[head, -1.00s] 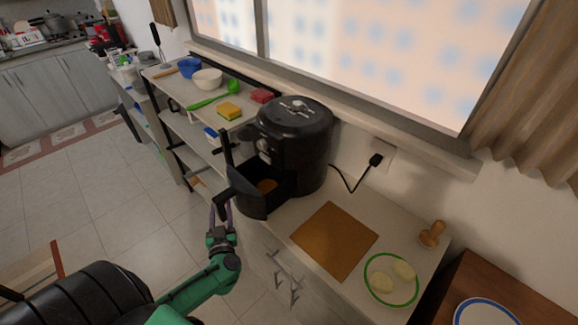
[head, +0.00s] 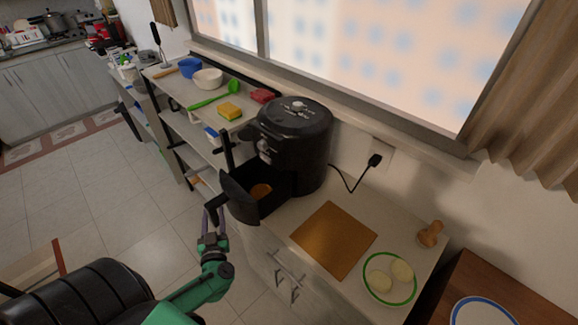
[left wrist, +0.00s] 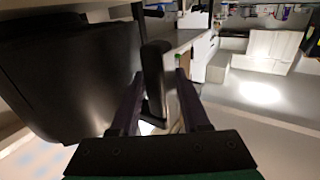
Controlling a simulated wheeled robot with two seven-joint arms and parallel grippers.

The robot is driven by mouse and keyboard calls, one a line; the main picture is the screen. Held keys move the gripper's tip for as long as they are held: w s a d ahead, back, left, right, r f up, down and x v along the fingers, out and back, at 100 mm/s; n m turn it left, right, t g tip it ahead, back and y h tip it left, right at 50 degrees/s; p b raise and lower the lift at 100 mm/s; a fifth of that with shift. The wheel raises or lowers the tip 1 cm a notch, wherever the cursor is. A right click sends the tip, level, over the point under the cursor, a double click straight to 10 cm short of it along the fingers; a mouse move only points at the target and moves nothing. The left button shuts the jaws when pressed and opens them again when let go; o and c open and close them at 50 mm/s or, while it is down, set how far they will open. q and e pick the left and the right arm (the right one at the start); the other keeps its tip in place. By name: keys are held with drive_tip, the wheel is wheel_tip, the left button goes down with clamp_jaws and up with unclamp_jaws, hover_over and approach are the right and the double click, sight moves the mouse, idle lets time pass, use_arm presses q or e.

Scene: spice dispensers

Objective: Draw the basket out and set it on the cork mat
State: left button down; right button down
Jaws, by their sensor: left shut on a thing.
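The black basket (head: 246,200) is pulled partly out of the black air fryer (head: 298,145) on the counter, with something orange-brown inside it. My left gripper (head: 212,212) is shut on the basket's handle at the front. In the left wrist view the handle (left wrist: 153,80) stands between the two fingers of the left gripper (left wrist: 158,95), and the dark basket wall (left wrist: 65,75) fills the left side. The cork mat (head: 335,240) lies flat and bare on the counter, right of the basket. My right gripper is not in view.
A green-rimmed plate (head: 390,304) with two pale round pieces lies right of the mat. A wooden stamp-like tool (head: 430,234) stands behind it. A power cord (head: 350,186) runs from the fryer to the wall. A shelf with bowls and sponges (head: 230,111) stands left of the fryer.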

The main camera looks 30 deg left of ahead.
use_arm(q)
drive_tip(key=shift+s, duration=0.15)
drive_tip(key=s, duration=0.2)
drive_tip(key=s+a+p, duration=0.1)
drive_tip(key=shift+s+a+r, duration=0.1)
drive_tip(key=shift+s+a, duration=0.05)
drive_tip(key=shift+s, duration=0.2)
idle(0.4)
idle(0.4)
